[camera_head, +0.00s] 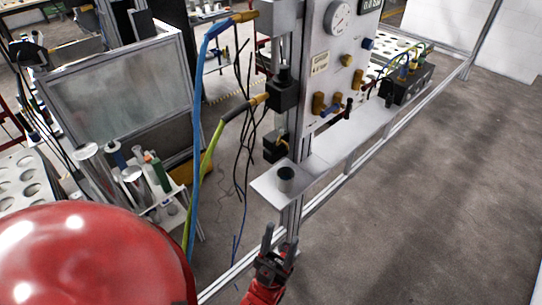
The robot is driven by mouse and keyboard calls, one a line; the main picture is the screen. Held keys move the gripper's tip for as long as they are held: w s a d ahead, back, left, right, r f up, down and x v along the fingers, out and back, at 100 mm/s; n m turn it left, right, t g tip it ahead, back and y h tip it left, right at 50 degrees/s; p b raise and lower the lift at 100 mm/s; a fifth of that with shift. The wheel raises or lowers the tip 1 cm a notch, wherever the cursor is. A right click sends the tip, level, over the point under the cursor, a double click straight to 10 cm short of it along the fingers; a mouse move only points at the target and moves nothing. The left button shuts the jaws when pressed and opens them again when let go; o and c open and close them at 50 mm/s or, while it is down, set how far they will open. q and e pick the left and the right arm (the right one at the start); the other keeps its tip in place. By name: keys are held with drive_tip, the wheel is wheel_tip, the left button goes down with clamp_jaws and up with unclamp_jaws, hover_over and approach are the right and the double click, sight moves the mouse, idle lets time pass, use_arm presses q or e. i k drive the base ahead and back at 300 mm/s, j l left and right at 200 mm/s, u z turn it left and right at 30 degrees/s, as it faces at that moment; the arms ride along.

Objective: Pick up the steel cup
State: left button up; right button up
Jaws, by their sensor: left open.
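A small grey cylindrical cup (286,181), which looks like the steel cup, stands upright near the front end of a flat metal shelf plate (318,165). Its top looks dark. My left gripper (279,238), on a red wrist, is at the bottom centre, below the cup and the plate's front edge in the picture. Its two grey fingers point up and are apart, with nothing between them. It does not touch the cup. My right gripper is not in view.
Above the cup stands a metal post with black gripper blocks (283,94). A panel (340,60) with a gauge and valves is behind to the right. Blue and green hoses (199,130) hang left. A black connector box (407,84) sits farther along the shelf. Open floor lies right.

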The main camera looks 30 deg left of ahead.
sight(286, 175)
drive_tip(key=u, duration=0.8)
